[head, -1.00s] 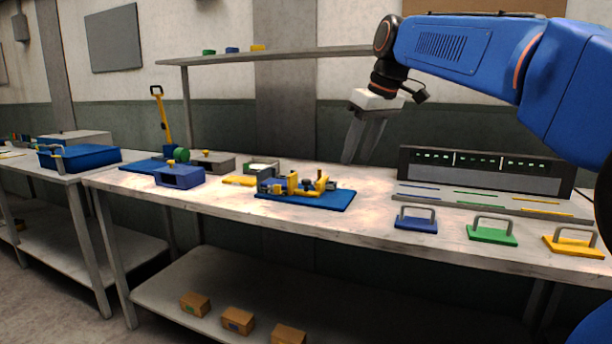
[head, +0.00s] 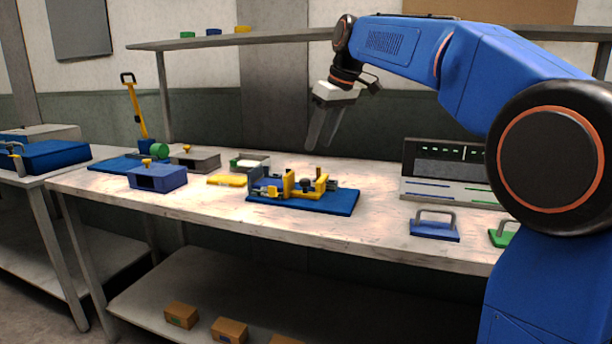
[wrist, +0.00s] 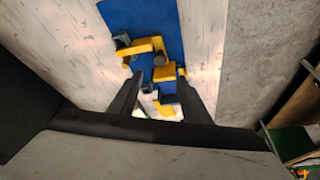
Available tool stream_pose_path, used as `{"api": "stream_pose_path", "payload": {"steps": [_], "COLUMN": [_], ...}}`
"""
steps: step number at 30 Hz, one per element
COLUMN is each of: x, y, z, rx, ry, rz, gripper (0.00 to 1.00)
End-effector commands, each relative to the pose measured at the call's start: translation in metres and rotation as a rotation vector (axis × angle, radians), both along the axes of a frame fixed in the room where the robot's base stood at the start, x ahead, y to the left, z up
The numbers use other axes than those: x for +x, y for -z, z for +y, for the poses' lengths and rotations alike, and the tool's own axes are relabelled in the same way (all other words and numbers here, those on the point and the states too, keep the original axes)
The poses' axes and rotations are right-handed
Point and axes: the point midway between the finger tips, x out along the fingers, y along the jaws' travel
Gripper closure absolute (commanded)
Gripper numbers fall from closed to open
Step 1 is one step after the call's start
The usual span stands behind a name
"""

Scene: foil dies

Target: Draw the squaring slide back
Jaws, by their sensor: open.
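A fixture of yellow and blue-grey blocks (head: 290,186) stands on a blue base plate (head: 335,206) on the workbench. It has upright yellow blocks, a dark round knob (head: 306,185) and small blue-grey parts at its left end. I cannot tell for sure which part is the squaring slide. My gripper (head: 322,146) is open and empty, pointing down above and slightly behind the fixture, apart from it. In the wrist view, the fingers (wrist: 160,76) frame the yellow parts (wrist: 163,74) below them, and the blue plate (wrist: 150,16) runs up the picture.
A yellow bar (head: 227,180), a white-topped tray (head: 250,163), a blue box (head: 157,177) and a grey box (head: 195,160) stand left of the fixture. A blue handled plate (head: 434,226) and a slotted rack (head: 445,170) are to the right.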

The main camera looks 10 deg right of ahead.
Motion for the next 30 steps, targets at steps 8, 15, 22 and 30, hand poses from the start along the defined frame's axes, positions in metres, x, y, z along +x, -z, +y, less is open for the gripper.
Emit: {"api": "stream_pose_path", "payload": {"steps": [8, 15, 22, 30], "x": [0.015, 0.027, 0.035, 0.038], "y": [0.047, 0.084, 0.108, 0.115], "z": [0.012, 0.021, 0.027, 0.029], "rx": [0.000, 0.000, 0.000, 0.000], "ry": [-0.001, -0.001, 0.000, 0.000], "rz": [0.003, 0.003, 0.000, 0.000], "gripper": [0.56, 0.56, 0.56, 0.56]}}
